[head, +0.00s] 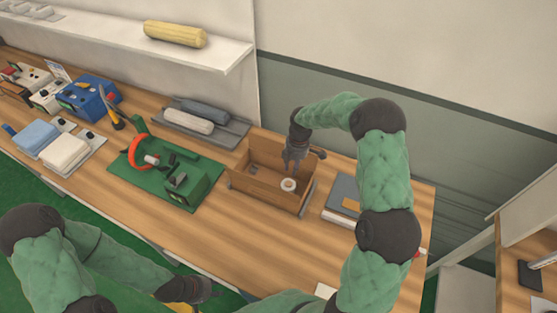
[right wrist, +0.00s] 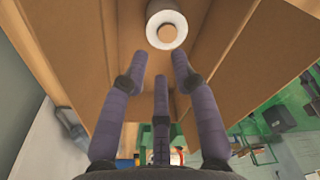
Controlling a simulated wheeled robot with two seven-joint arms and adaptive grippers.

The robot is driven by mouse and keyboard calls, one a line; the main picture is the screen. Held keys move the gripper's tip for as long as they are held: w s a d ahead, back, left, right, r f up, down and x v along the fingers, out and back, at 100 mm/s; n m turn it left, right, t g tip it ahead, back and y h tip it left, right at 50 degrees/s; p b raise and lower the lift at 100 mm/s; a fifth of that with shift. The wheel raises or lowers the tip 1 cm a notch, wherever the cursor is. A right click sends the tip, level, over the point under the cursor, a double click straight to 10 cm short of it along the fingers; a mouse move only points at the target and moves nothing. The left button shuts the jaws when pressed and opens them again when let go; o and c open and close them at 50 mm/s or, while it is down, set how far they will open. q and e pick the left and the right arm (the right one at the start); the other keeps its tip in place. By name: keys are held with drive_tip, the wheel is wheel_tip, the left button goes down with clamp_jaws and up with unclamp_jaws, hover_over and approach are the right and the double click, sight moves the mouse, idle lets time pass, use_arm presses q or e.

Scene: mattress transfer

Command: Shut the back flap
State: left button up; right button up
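An open brown cardboard box (head: 268,190) stands on the table. Its back flap (head: 266,147) appears raised along the far side, partly hidden by my right gripper; its exact angle is unclear. A white roll with a tan centre (head: 288,185) sits inside the box. My right gripper (head: 291,166) reaches down over the box, with its fingers spread and nothing between them. In the right wrist view the roll (right wrist: 166,28) lies just beyond the fingertips, among the box's cardboard panels (right wrist: 95,45). My left gripper (head: 196,290) is low at the front, far from the box; its finger state is unclear.
Left of the box lies a green mat (head: 130,178) with a red-orange ring (head: 139,150). A grey tray with rolls (head: 232,131) is behind it. Grey flat items (head: 338,205) lie right of the box. A wall shelf (head: 210,56) hangs above. Bare wood shows in front.

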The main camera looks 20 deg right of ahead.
drive_tip(key=w+r+m, duration=0.1)
drive_tip(key=m, duration=0.2)
drive_tip(key=w+d+r+m+p, duration=0.1)
drive_tip(key=w+r+m, duration=0.1)
drive_tip(key=m, duration=0.1)
drive_tip(key=w+r+m+h, duration=0.1)
drive_tip(key=w+r+m, duration=0.1)
drive_tip(key=m, duration=0.2)
drive_tip(key=shift+d+r+t, duration=0.2)
drive_tip(key=shift+t, duration=0.1)
clamp_jaws()
drive_tip(key=w+d+r+m+h, duration=0.25)
drive_tip(key=w+r+m, duration=0.5)
drive_tip(key=m, duration=0.85)
wheel_tip(320, 180, down, 10)
drive_tip(key=a, duration=0.1)
drive_tip(key=shift+s+a+t+y+p, duration=0.35)
drive_tip(key=shift+s+t, duration=0.05)
drive_tip(key=shift+s, duration=0.05)
